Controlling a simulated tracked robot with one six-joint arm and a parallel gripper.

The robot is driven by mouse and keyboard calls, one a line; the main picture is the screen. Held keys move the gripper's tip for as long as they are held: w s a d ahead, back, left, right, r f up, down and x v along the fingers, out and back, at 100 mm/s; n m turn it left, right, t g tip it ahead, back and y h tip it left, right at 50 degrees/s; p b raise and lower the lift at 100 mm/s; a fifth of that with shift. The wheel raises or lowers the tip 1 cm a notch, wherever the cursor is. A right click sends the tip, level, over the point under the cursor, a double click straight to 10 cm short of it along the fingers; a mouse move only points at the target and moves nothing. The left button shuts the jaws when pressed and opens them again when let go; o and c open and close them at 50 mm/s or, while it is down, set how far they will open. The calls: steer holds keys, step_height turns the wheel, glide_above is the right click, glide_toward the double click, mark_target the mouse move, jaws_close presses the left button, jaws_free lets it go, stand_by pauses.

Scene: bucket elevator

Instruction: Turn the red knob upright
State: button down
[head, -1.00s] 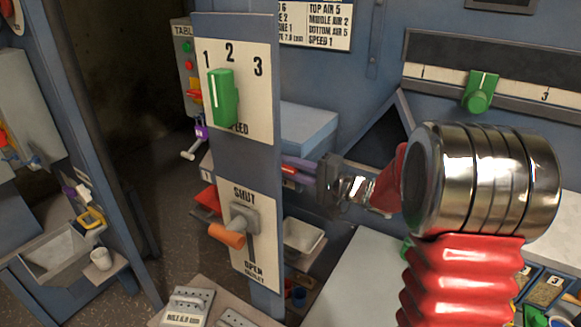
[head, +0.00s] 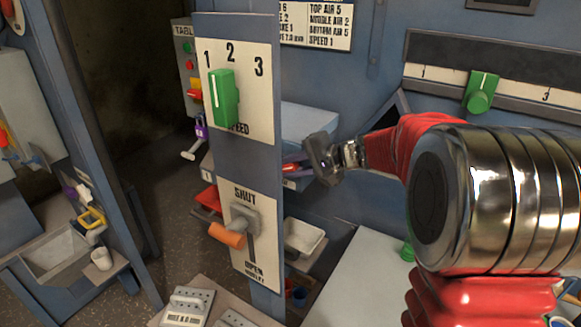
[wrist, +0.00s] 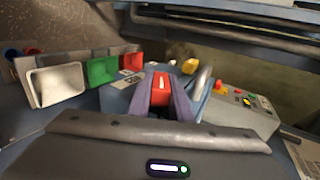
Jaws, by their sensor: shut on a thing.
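The red knob (wrist: 160,92) shows in the wrist view between the two purple fingers of my gripper (wrist: 161,86). The fingers are shut on its sides. A short pale line on the knob's face runs nearly up and down in that picture. The fingers hide the knob's sides and much of its base.
The upright panel (head: 268,165) with a green knob (head: 223,98) and an orange-tipped lever (head: 227,235) stands left of my gripper. In the wrist view white, green and red bins (wrist: 103,70) lie left of the knob, and a button box (wrist: 240,108) lies right.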

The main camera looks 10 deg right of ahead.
steer(key=g+h, duration=0.4)
steer(key=shift+s+a+f+g, duration=0.1)
steer(key=shift+a+f+g, duration=0.1)
steer(key=shift+f+g, duration=0.1)
steer(key=g+h, duration=0.2)
steer(key=h, duration=0.1)
steer(key=shift+g, duration=0.4)
steer(key=shift+g+h, duration=0.7)
steer(key=shift+h, duration=0.1)
steer(key=shift+d+r, duration=0.1)
steer(key=c, duration=1.9)
jaws_free()
steer(key=o, duration=0.3)
steer(key=shift+r, duration=0.1)
steer(key=shift+r, duration=0.1)
